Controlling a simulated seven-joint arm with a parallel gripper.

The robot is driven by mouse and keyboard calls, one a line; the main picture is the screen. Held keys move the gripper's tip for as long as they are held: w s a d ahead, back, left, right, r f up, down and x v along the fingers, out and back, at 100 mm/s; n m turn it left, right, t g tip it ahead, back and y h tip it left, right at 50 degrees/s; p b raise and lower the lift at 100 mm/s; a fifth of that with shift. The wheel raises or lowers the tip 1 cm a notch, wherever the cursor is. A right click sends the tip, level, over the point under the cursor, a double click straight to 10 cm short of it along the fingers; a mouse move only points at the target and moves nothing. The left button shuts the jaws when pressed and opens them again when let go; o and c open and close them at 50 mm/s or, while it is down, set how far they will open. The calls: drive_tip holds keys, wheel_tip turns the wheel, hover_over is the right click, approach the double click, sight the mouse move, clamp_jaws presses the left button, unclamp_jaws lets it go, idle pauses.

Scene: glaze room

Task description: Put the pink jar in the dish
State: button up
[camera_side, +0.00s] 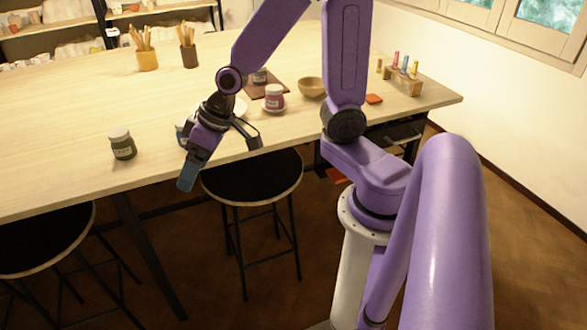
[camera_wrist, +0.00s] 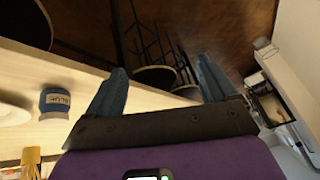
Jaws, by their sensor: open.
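The pink jar (camera_side: 274,99), with a pale lid and label, stands upright on the table near its front edge. A white dish (camera_side: 240,106) lies left of it, partly hidden behind my gripper; a pale round shape at the left of the wrist view (camera_wrist: 12,113) looks like this dish. My gripper (camera_side: 221,166) is open and empty, left of the pink jar at the table's front edge, fingers pointing down. Its two fingers also show in the wrist view (camera_wrist: 163,78), with floor and stools beyond. The pink jar is not in the wrist view.
A blue jar (camera_wrist: 54,103) stands close to my gripper, mostly hidden in the side view. A green jar (camera_side: 122,145) stands left. A wooden bowl (camera_side: 312,87), a jar on a brown board (camera_side: 260,76) and a rack of bottles (camera_side: 402,82) stand right. Stools (camera_side: 252,178) are below.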

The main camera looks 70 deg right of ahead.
drive_tip(key=s+d+r+n+g+h, duration=0.1)
drive_tip(key=s+n, duration=0.3)
drive_tip(key=s, duration=0.6)
drive_tip(key=s+d+r+n+g+h, duration=0.1)
drive_tip(key=s+n, duration=0.4)
drive_tip(key=s, duration=0.5)
drive_tip(key=shift+d+r+n+g+h, duration=0.4)
drive_tip(key=shift+g+h, duration=0.2)
drive_tip(key=shift+g, duration=0.6)
